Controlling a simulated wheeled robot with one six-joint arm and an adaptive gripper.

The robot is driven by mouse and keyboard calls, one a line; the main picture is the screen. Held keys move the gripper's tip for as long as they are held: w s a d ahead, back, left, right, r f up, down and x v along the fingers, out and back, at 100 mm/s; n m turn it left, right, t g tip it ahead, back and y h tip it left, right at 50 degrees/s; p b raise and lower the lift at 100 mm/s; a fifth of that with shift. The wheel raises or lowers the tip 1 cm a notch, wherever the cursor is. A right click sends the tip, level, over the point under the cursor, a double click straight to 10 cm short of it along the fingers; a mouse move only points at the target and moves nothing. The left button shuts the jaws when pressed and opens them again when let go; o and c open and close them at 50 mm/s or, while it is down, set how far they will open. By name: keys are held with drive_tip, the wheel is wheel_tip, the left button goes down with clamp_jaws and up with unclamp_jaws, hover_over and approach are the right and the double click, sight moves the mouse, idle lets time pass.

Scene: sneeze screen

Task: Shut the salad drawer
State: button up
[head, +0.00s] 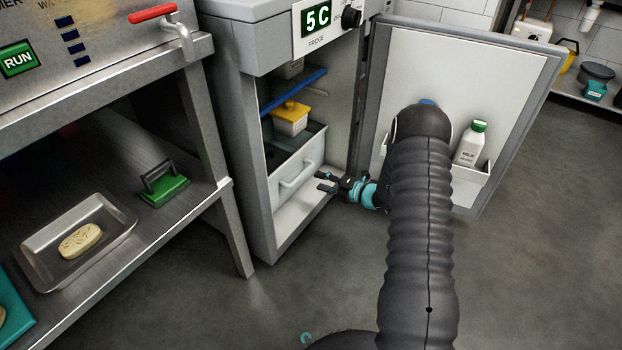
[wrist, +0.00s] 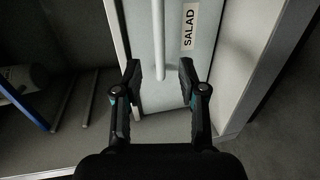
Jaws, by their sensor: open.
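The salad drawer (head: 312,156) is a pale box low inside the open fridge (head: 236,130). Its dark open top shows in front of the shelf, so it stands partly pulled out. A white bar handle (head: 297,175) is on its front. In the wrist view the drawer front (wrist: 208,50) carries a SALAD label (wrist: 189,26), with the handle (wrist: 158,40) beside it. My gripper (head: 322,181) is open in front of the drawer's lower right part. In the wrist view my gripper's fingers (wrist: 160,75) are spread, with the handle's end between them; contact is unclear.
The fridge door (head: 490,75) is swung open to the right, with a milk bottle (head: 470,145) in its rack. A yellow-lidded tub (head: 290,117) sits above the drawer. A steel bench (head: 100,250) with a tray (head: 112,233) stands at left. The front floor is clear.

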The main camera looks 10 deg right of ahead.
drive_tip(key=v, duration=0.3)
drive_tip(key=shift+s+d, duration=0.1)
idle(0.5)
